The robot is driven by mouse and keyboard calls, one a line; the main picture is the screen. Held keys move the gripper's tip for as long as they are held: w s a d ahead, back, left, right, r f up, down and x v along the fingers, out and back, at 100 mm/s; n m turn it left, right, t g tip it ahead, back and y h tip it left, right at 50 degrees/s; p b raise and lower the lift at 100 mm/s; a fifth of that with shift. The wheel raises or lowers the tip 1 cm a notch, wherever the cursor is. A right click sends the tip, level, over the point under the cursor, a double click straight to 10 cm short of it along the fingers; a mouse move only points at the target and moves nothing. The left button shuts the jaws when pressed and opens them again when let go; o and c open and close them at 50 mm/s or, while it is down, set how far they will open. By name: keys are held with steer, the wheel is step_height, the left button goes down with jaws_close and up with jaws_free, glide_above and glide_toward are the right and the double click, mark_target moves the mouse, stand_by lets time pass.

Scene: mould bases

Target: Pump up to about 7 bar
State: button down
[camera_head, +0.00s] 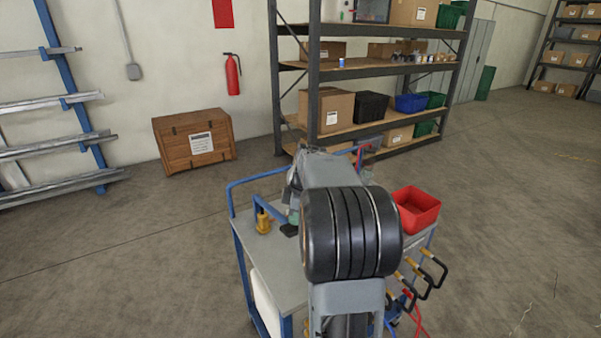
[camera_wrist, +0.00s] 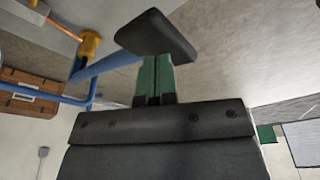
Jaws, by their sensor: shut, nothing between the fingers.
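The pump shows as a yellow-orange cylinder (camera_head: 263,222) on the grey cart top, with a blue lever (camera_head: 268,208) running to a black pad (camera_head: 289,231). The wrist view also shows the cylinder (camera_wrist: 90,45), the lever (camera_wrist: 112,64) and the pad (camera_wrist: 155,33). My gripper (camera_head: 292,220) is shut and empty, its green fingers together. Its fingertips (camera_wrist: 158,58) meet the pad, seemingly from above; I cannot tell how firmly they touch. My arm hides part of the cart. I see no readable pressure gauge.
The cart (camera_head: 262,262) has a blue frame and rail. A red bin (camera_head: 417,210) stands at its right, and black-and-yellow tools (camera_head: 428,268) hang at its side. Behind are a wooden chest (camera_head: 194,140) and a loaded shelf rack (camera_head: 380,135). The floor around is clear.

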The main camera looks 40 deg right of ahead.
steer(key=shift+r, duration=0.5)
steer(key=shift+f, duration=0.15)
step_height(320, 180, down, 18)
steer(key=b, duration=1.3)
steer(key=shift+r, duration=0.25)
step_height(320, 180, up, 18)
steer(key=p, duration=1.2)
steer(key=shift+f+p, duration=0.15)
steer(key=shift+p, duration=0.25)
step_height(320, 180, down, 18)
steer(key=b, duration=1.3)
steer(key=shift+b, duration=0.4)
step_height(320, 180, up, 18)
steer(key=p, duration=1.3)
